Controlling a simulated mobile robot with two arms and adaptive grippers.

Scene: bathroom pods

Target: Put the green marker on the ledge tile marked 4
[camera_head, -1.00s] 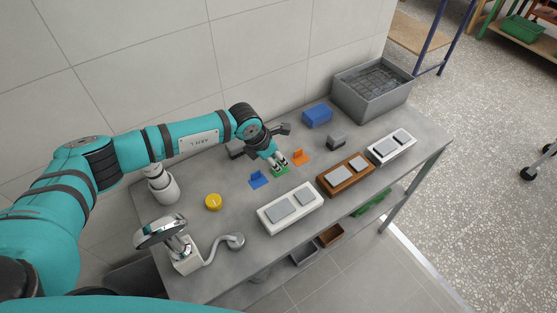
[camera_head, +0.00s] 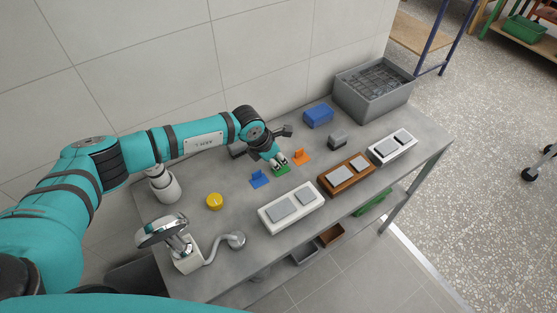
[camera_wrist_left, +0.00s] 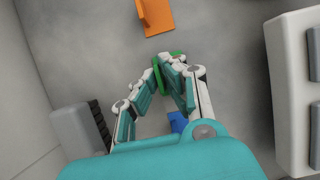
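The green marker (camera_head: 282,169) stands on the grey bench between a blue marker (camera_head: 259,179) and an orange marker (camera_head: 301,157). My left gripper (camera_head: 277,162) points down at it. In the left wrist view my left fingers (camera_wrist_left: 163,74) come together on the upright green tab (camera_wrist_left: 159,78), low over the bench. Three ledges carry grey tiles: a near white one (camera_head: 268,226), a brown one (camera_head: 342,187) and a far white one (camera_head: 385,157). I cannot read any number on the tiles. My right gripper is not in view.
A yellow disc (camera_head: 215,202) and a chrome tap-like fixture (camera_head: 164,232) are at the left. A blue box (camera_head: 319,115), a small grey block (camera_head: 338,138) and a grey crate (camera_head: 346,99) stand behind. The wall is close behind my arm. Bare bench lies between markers and ledges.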

